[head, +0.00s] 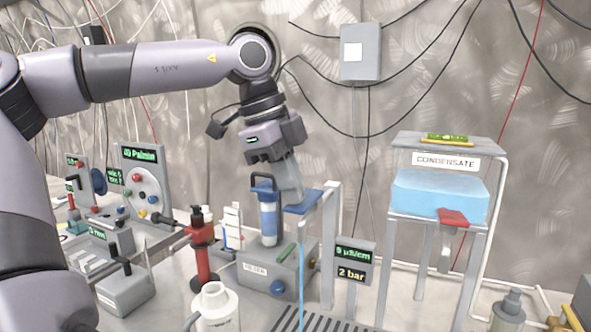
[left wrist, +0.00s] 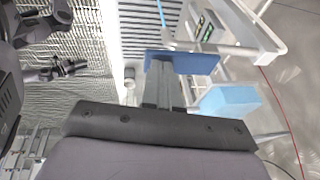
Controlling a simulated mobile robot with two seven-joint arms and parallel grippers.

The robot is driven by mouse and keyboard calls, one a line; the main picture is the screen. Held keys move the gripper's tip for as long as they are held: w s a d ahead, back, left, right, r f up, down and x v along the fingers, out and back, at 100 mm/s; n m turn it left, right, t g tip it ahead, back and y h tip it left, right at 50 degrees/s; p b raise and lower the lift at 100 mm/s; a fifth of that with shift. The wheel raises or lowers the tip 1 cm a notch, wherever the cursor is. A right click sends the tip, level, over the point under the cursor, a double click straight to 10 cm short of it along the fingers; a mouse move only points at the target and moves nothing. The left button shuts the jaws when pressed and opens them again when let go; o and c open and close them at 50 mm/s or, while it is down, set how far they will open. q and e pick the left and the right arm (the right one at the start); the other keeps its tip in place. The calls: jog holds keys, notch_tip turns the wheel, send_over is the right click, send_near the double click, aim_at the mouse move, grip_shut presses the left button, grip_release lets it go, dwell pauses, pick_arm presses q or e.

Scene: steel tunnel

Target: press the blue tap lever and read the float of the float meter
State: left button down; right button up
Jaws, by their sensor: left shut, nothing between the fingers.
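The blue tap lever (head: 306,203) is a flat blue plate beside the white pipe frame; it also shows in the left wrist view (left wrist: 190,62). My left gripper (head: 292,203) is shut and empty, pointing down, with its fingertips at the lever, apparently touching its top. In the left wrist view the shut fingers (left wrist: 160,66) meet the lever's edge. A thin blue stream (head: 301,262) runs down below the lever. A narrow white scale with red marks (head: 233,222) looks like the float meter; its float is too small to read. My right gripper is not in view.
A blue filter cylinder (head: 268,218) with a handle stands close left of the fingers on a grey box. A display (head: 353,263) reads 2 bar. The blue condensate tank (head: 438,194) with a red lever stands right. A red-black valve (head: 201,252) stands left.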

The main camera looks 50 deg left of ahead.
pick_arm(q)
jog(key=shift+r, duration=0.1)
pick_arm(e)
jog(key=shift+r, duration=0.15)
pick_arm(q)
jog(key=shift+r+p, duration=0.65)
jog(key=shift+p, duration=0.05)
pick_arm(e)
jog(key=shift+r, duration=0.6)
